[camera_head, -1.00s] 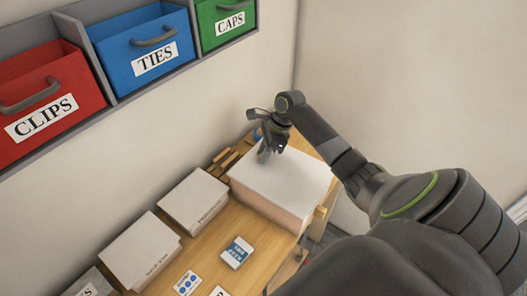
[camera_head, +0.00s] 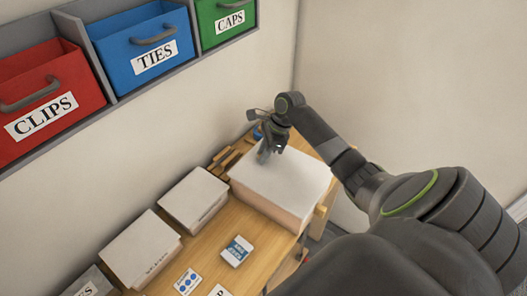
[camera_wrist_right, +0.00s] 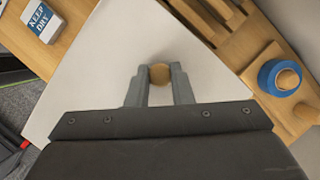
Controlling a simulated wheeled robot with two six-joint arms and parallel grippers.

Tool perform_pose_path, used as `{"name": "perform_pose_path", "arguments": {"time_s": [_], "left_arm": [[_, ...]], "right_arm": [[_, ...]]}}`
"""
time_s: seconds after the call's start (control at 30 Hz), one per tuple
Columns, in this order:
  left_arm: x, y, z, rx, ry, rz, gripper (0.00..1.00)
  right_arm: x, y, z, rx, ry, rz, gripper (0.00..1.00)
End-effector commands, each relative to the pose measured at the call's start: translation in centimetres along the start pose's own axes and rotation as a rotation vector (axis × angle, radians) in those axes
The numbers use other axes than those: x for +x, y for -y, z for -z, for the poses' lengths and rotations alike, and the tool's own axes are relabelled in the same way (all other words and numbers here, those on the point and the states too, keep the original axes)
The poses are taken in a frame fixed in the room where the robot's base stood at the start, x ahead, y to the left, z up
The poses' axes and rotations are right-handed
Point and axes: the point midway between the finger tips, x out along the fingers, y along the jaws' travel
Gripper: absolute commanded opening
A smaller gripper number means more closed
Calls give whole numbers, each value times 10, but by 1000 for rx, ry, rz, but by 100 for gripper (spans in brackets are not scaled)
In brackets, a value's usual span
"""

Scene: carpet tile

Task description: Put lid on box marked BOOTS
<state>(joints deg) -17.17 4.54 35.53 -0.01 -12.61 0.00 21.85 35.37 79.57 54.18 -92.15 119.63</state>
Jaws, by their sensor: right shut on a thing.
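A large white lid (camera_head: 295,182) lies flat over a pale box (camera_head: 270,210) at the right end of the wooden table. My right gripper (camera_head: 264,157) is over the lid's far part. In the right wrist view my right gripper (camera_wrist_right: 159,76) is shut on a round wooden knob (camera_wrist_right: 159,74) on the white lid (camera_wrist_right: 105,62). I cannot tell whether the lid is fully seated, and no label on this box can be read. My left gripper is not in view.
Two white-lidded boxes (camera_head: 193,196) (camera_head: 140,247) stand to the left, their labels unreadable. A KEEP DRY card (camera_head: 237,250) lies on the table. A blue round object (camera_wrist_right: 280,78) sits on a wooden rack beside the lid. Labelled bins (camera_head: 145,52) hang on the wall.

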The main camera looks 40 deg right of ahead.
Motion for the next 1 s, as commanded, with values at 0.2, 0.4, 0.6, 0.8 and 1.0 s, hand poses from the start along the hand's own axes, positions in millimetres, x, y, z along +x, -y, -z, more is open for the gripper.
{"name": "perform_pose_path", "arguments": {"time_s": [0.2,0.4,0.6,0.8,1.0], "left_arm": [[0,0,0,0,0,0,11],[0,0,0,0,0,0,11],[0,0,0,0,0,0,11],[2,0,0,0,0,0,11],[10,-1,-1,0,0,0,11]], "right_arm": [[0,0,0,0,0,0,0],[0,0,0,0,0,0,41],[0,0,0,0,0,0,46],[-6,1,0,-2,0,3,46],[-38,2,2,-3,-3,7,46]]}}
